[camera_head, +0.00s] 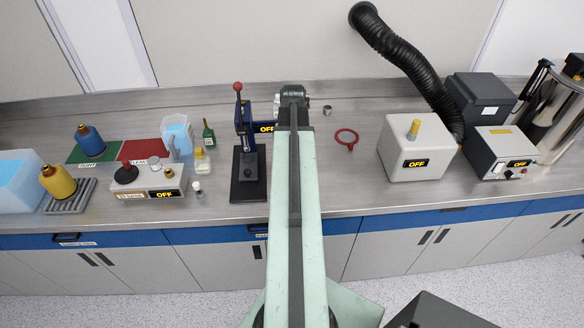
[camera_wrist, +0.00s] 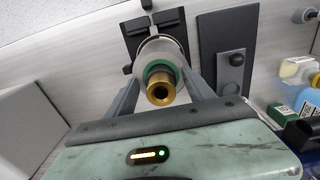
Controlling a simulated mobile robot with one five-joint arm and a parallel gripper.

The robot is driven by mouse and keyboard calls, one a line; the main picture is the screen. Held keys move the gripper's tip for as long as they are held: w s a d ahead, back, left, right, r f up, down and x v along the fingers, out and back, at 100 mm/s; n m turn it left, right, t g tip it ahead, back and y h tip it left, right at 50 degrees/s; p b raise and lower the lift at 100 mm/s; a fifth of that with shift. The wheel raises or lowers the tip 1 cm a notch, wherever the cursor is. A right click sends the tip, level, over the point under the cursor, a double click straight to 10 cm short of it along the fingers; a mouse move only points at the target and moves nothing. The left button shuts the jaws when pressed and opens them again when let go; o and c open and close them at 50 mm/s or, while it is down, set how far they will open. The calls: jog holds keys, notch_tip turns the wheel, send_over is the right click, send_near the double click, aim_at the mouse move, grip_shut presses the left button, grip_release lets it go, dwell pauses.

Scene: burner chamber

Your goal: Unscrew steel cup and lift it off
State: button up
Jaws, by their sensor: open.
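My gripper shows in the wrist view (camera_wrist: 160,72), its two grey fingers spread on either side of an upright part. That part has a pale grey round body (camera_wrist: 150,48), a green ring (camera_wrist: 150,68) and a hollow brass end (camera_wrist: 160,88) facing the camera. The fingers are open; whether they touch its sides I cannot tell. In the head view my arm hides most of this part. A small steel cup-like piece (camera_head: 327,110) stands on the bench right of my arm. I cannot tell which piece is the steel cup.
Bottles and a blue-filled beaker (camera_head: 177,135) stand left.

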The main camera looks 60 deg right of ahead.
jog(key=m, duration=0.9)
jog(key=shift+m, duration=0.3)
jog(key=m, duration=0.4)
jog(key=shift+m, duration=0.4)
jog(key=m, duration=0.3)
jog(key=shift+w+a+m, duration=0.1)
jog(key=shift+m, duration=0.3)
grip_shut()
jog(key=n, duration=0.5)
jog(key=shift+n, duration=0.3)
jog(key=n, duration=0.3)
jog(key=shift+n, duration=1.6)
